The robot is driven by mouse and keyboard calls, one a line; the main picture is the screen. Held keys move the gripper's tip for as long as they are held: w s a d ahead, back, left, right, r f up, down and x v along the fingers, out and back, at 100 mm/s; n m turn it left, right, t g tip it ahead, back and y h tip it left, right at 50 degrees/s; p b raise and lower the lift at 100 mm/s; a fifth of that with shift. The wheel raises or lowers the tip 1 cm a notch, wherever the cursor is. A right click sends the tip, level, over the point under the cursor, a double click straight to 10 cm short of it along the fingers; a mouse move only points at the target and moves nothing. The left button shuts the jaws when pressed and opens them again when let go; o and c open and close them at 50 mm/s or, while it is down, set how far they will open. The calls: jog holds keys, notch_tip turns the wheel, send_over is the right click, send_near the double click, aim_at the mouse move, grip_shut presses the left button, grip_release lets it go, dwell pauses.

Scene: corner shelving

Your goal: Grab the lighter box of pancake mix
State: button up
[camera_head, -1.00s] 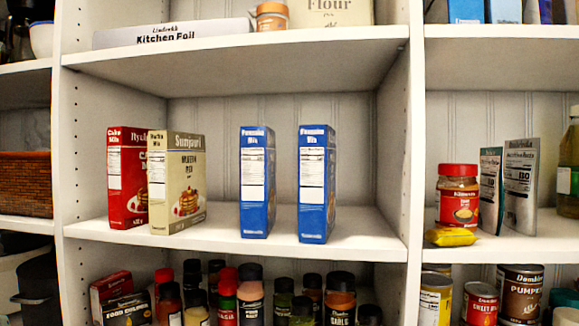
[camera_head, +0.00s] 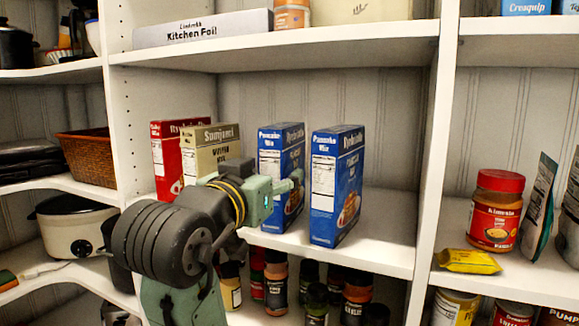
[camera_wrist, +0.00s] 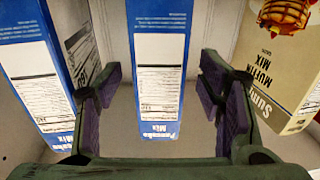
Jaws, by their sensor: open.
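Two blue pancake mix boxes stand upright on the middle shelf in the head view, a left one (camera_head: 279,158) and a right one (camera_head: 337,180). They look alike in colour and size, and I cannot tell which is lighter. My gripper (camera_head: 287,187) is in front of the left box and partly covers it. In the wrist view my gripper (camera_wrist: 160,75) is open, with the left blue box (camera_wrist: 158,90) lined up between its fingers and gaps on both sides. The right blue box (camera_wrist: 40,75) shows outside the fingers at the picture's left. How deep the fingers reach is unclear.
A beige muffin mix box (camera_head: 203,145) stands close left of the left blue box, with a red cake mix box (camera_head: 165,165) beyond. The upper shelf (camera_head: 370,42) is overhead. Several spice jars fill the shelf below. Shelf to the right of the blue boxes is free.

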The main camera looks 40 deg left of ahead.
jog(key=p+x, duration=0.1)
jog(key=x, duration=0.2)
jog(key=p+x, duration=0.2)
jog(key=x, duration=0.1)
jog(key=shift+w+a+r, duration=0.1)
jog(key=shift+w+r, duration=0.1)
jog(key=shift+w, duration=0.1)
jog(key=c, duration=1)
jog(key=shift+r, duration=0.15)
jog(key=s+d+r+b, duration=0.1)
jog(key=s+d+b, duration=0.1)
jog(key=s, duration=0.3)
jog(key=s+d+r+b, duration=0.2)
jog(key=s, duration=0.3)
jog(key=s+d+r+b, duration=0.1)
jog(key=s+d+b, duration=0.1)
jog(key=s, duration=0.3)
jog(key=shift+d+r, duration=0.1)
jog(key=shift+r, duration=0.25)
